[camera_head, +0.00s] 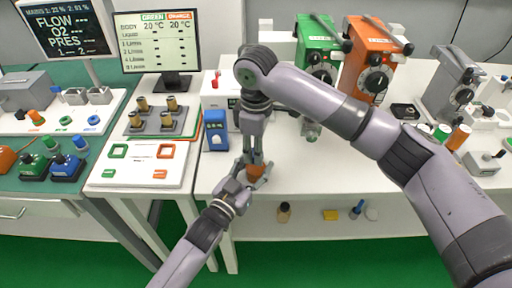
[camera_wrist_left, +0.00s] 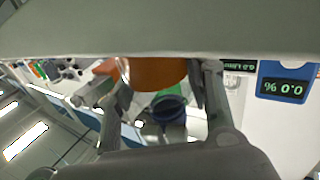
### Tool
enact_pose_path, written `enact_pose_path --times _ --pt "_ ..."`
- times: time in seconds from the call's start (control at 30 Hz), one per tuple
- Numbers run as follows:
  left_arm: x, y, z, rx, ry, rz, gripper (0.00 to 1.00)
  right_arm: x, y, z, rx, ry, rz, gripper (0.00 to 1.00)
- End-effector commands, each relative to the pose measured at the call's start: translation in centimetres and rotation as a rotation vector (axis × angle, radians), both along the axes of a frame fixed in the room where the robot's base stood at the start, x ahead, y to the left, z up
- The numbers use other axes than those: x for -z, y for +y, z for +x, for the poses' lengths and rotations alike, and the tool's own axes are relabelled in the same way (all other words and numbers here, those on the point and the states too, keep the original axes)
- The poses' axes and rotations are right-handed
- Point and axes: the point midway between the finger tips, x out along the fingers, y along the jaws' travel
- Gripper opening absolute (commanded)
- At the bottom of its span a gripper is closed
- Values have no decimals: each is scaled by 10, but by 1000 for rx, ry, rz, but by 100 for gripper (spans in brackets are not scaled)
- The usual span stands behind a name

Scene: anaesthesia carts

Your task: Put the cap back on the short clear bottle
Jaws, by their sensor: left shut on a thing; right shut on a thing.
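My left gripper (camera_head: 252,176) comes up from the bottom of the head view and is shut on a small orange-brown body (camera_head: 256,171). I take it for the short bottle; its clear wall barely shows. The same orange-brown body (camera_wrist_left: 158,72) sits between my left fingers in the left wrist view, partly hidden by the wrist housing. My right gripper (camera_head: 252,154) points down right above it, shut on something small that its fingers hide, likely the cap. I cannot tell whether cap and bottle touch. A dark blue round thing (camera_wrist_left: 168,108) shows beyond the left fingers, unclear.
A blue meter (camera_head: 215,131) stands left of the grippers. Green (camera_head: 318,45) and orange (camera_head: 371,60) vaporizers stand behind my right arm. A tray with orange and green squares (camera_head: 140,165) lies to the left. The white worktop (camera_head: 325,175) is clear right of the grippers.

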Motion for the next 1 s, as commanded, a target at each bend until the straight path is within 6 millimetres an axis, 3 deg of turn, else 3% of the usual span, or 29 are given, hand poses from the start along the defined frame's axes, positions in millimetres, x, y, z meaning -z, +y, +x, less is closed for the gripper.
enact_pose_path --times 0.6,0.77,0.8,1.0 --pt "0 0 0 0 0 1 0 1 1 -1 1228 3 0 0" --pt "0 0 0 0 0 0 0 0 0 0 1238 0 0 0" --pt "0 0 0 0 1 1 0 0 0 0 1238 0 0 31" --pt "0 0 0 0 1 1 0 0 0 0 1236 0 0 45"
